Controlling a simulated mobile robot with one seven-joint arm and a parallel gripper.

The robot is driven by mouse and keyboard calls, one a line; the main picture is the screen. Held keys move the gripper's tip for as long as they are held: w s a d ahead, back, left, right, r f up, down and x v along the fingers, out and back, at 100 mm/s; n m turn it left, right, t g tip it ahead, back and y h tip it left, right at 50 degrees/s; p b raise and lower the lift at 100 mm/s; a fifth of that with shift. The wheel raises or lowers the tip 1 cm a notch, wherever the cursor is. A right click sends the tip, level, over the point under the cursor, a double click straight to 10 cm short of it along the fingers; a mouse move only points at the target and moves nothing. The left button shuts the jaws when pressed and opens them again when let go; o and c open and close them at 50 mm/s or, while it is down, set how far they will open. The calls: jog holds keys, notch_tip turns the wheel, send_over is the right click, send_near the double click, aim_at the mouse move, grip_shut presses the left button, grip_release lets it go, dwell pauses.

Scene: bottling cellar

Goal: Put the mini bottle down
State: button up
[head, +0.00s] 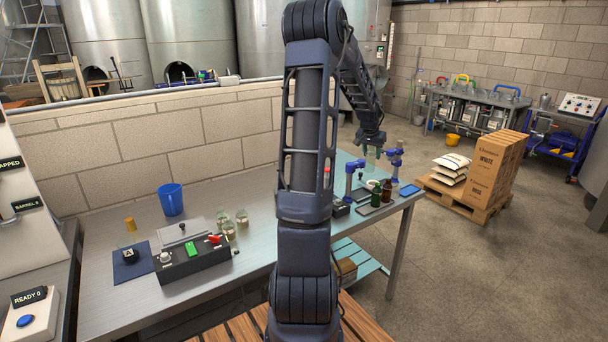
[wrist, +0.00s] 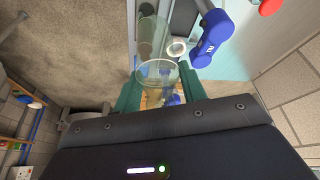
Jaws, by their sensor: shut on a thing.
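My gripper (head: 372,152) is over the far right end of the metal workbench (head: 262,262). In the wrist view its two green fingers (wrist: 158,91) are shut on a clear, see-through vessel (wrist: 157,72), which I take to be the mini bottle. Its round rim or base shows between the fingers, and its lower part is hidden by my gripper's body. In the head view the held vessel is too small and see-through to make out clearly.
Blue upright devices (head: 350,178) stand near my gripper, one showing close in the wrist view (wrist: 211,39). A blue pad (head: 409,190) lies by the bench's right edge. Cartons (head: 490,170) stand beyond.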

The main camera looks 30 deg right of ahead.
jog(key=r, duration=0.5)
jog(key=shift+w+a+r, duration=0.1)
jog(key=shift+w+a, duration=0.05)
jog(key=shift+w, duration=0.2)
jog(key=w+a+n+t+y, duration=0.1)
jog(key=w+a+n, duration=0.4)
jog(key=w+a, duration=0.8)
jog(key=w+a+n+t+y, duration=0.15)
jog(key=w+a+n, duration=0.25)
jog(key=w+a, duration=0.85)
jog(key=w+a+n+y, duration=0.1)
jog(key=w+a+n, duration=0.2)
jog(key=w+a, duration=0.55)
jog(key=w+a+n+y, duration=0.1)
jog(key=w+a+n, duration=0.25)
jog(key=a, duration=1.05)
jog(key=w+a+n+y, duration=0.1)
jog(key=w+a+n, duration=0.2)
jog(key=w+a, duration=0.6)
jog(key=shift+m, duration=0.25)
jog(key=shift+s+a+f, duration=0.35)
jog(key=shift+f, duration=3.85)
jog(key=shift+s+a+f, duration=0.4)
jog(key=shift+f, duration=3.85)
jog(key=shift+s+a+f, duration=0.35)
jog(key=shift+f, duration=3.85)
jog(key=shift+f, duration=0.1)
